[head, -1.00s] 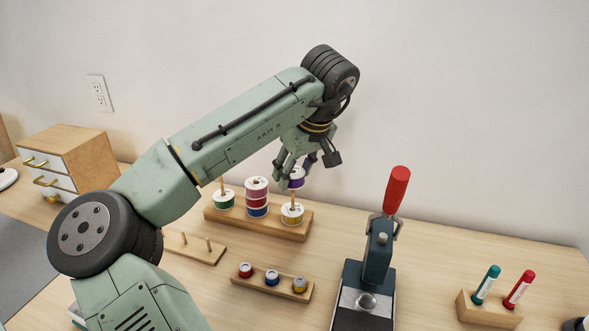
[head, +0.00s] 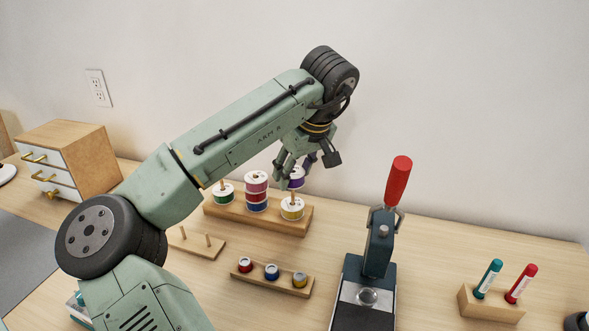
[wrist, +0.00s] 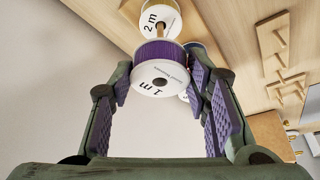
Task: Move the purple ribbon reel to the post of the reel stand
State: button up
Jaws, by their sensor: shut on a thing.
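The purple ribbon reel (wrist: 160,66) is held between the fingertips of my gripper (wrist: 155,85), which is shut on it in the wrist view. Its white face shows a dark centre hole. In the head view the purple reel (head: 297,178) is partly hidden by the fingers of my gripper (head: 296,174). The wooden reel stand (head: 265,223) is on the table below. A yellow reel (head: 292,209) sits around its right post, just below the purple reel. The wrist view shows a wooden post (wrist: 159,29) close to the purple reel; any contact cannot be told.
A small pegged board (head: 205,247), a spool rack (head: 272,280), a red-handled press (head: 378,240) and a pen block (head: 490,303) stand nearer.

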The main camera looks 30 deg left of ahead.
jog(key=shift+f+b, duration=0.55)
jog(key=shift+f, duration=0.4)
jog(key=o, duration=1.1)
jog(key=v, duration=1.2)
jog(key=shift+d, duration=0.1)
